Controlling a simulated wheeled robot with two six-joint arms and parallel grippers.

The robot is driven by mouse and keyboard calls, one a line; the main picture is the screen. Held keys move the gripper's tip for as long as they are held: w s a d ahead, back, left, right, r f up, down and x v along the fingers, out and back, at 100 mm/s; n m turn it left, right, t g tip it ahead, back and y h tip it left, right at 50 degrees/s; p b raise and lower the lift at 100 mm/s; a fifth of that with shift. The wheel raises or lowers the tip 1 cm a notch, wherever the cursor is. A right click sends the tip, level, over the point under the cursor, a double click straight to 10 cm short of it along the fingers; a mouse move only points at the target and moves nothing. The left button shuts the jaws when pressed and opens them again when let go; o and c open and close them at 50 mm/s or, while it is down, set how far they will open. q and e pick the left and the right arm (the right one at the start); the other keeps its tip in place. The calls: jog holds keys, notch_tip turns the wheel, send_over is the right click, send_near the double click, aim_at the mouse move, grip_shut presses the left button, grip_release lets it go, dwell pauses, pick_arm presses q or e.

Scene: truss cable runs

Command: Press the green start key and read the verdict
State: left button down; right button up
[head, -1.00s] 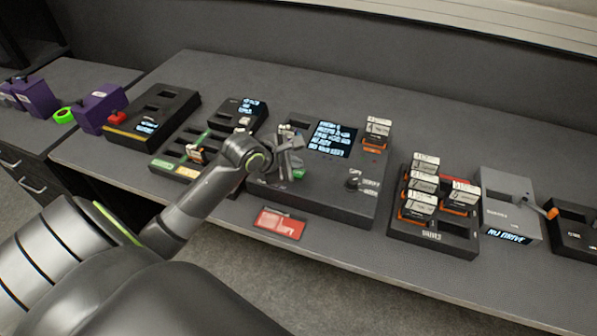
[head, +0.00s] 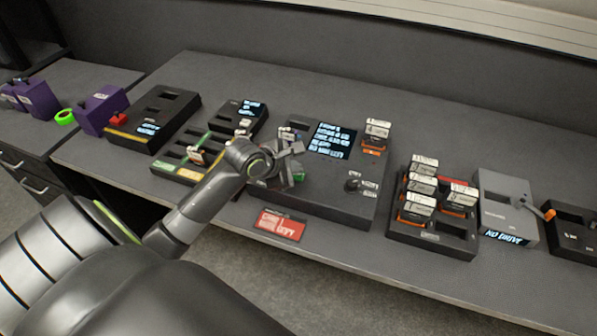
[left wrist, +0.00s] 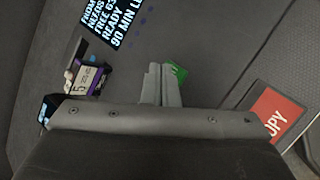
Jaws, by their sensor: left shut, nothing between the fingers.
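The green start key (head: 299,174) is on the front left of the dark machine (head: 325,206). In the left wrist view the key (left wrist: 175,75) shows just beside and partly behind my fingertips; I cannot tell whether they touch it. My left gripper (head: 291,173) is shut and empty, over the machine's front left. Its fingers (left wrist: 160,72) point at the key in the left wrist view. The machine's screen (head: 333,140) is lit with several lines; the wrist view shows "READY" and "90 MIN" on the screen (left wrist: 110,18). My right gripper is out of view.
A red card (head: 280,225) lies in front. A rack (head: 432,238) of cartridges and a grey "NO DRIVE" box (head: 508,212) stand right.

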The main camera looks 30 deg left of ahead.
aim_at(295, 176)
pick_arm(q)
jog(key=shift+f, duration=0.55)
dwell(0.9)
jog(key=shift+r, duration=0.15)
jog(key=shift+r+p, duration=0.85)
jog(key=shift+p, duration=0.85)
notch_tip(295, 176, up, 5)
jog(key=p, duration=0.7)
